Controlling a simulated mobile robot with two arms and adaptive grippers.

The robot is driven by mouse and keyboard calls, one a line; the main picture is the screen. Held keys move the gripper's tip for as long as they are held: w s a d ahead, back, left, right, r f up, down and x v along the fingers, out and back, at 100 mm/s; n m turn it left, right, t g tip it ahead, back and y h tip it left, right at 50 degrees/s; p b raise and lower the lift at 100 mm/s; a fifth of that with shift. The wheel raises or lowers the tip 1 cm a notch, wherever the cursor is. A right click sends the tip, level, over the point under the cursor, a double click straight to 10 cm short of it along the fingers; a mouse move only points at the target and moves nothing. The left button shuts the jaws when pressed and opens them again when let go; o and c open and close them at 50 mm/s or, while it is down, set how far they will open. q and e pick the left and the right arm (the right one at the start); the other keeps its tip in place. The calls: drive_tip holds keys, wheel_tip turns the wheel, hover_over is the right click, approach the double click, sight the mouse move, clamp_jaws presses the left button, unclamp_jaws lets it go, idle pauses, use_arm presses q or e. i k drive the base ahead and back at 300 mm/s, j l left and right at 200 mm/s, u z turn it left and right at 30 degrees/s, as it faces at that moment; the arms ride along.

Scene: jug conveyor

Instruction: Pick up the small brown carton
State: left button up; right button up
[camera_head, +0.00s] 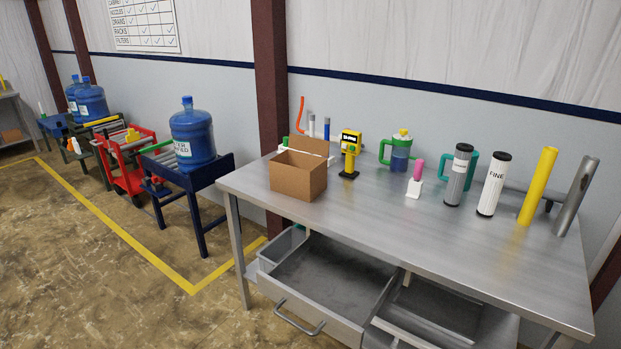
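A small brown carton (297,180) stands upright on the left part of the metal workbench (385,222). Its top is open, with a flap raised at the back. A little of a white holder with slim items shows behind it. Neither of my grippers shows in the head view.
On the bench, a yellow handheld device (350,153), a green-handled jug (400,156), filter cylinders (493,185), a yellow tube (538,186) and a grey tube (575,194) stand right of the carton. The bench front is clear. A drawer (327,316) hangs open below.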

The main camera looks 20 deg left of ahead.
sight(296, 175)
drive_tip(key=i+j+z, duration=0.15)
drive_tip(key=j+z, duration=0.25)
drive_tip(key=i+j+z, duration=0.1)
drive_tip(key=j+z, duration=0.25)
